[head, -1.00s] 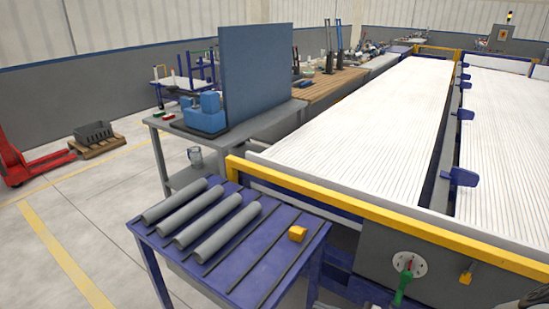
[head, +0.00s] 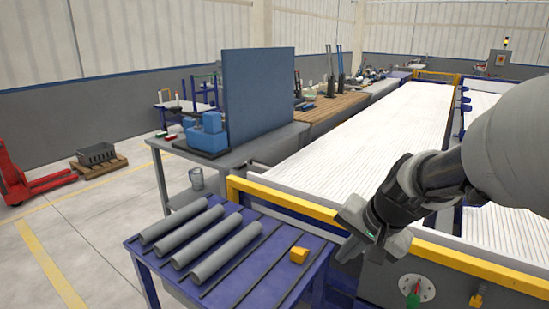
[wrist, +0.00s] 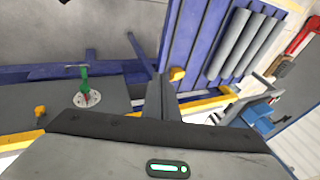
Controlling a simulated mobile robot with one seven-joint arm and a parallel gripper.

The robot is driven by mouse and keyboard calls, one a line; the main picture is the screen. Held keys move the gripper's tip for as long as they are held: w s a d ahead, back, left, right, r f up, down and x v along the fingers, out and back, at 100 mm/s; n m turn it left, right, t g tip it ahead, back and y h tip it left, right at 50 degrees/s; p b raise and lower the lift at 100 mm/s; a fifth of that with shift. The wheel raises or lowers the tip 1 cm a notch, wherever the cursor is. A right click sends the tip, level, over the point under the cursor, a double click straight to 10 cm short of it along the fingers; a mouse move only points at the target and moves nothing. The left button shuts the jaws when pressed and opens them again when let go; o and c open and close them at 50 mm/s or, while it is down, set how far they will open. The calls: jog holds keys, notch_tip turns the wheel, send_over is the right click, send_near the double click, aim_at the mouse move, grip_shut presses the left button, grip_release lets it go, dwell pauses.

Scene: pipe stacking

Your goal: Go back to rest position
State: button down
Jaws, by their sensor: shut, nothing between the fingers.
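My gripper (head: 358,253) is shut and empty. In the head view it hangs at the end of my arm, near the yellow rail and to the right of the blue table. Its fingers (wrist: 163,98) also show closed together in the wrist view. Several grey pipes (head: 222,250) lie side by side on the left part of the blue table (head: 245,288), well apart from my gripper. The pipes (wrist: 233,42) show at the upper right of the wrist view.
A small yellow block (head: 298,255) sits on the blue table's right side. The yellow rail (head: 290,203) edges the long ribbed white bed (head: 370,130). A grey bench (head: 225,158) with a blue upright panel (head: 258,98) stands behind. Open floor (head: 100,225) lies at left.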

notch_tip(320, 180, up, 7)
jog(key=s+a+n+t, duration=0.2)
jog(key=s+r+n+g+h+p, duration=0.1)
jog(key=s+r+n+p, duration=0.15)
jog(key=s, duration=0.45)
jog(key=s+r+n+g+h+p, duration=0.1)
jog(key=s+r+n+p, duration=0.15)
jog(key=s, duration=0.45)
notch_tip(320, 180, up, 16)
jog(key=p, duration=1.7)
jog(key=shift+w+r, duration=0.25)
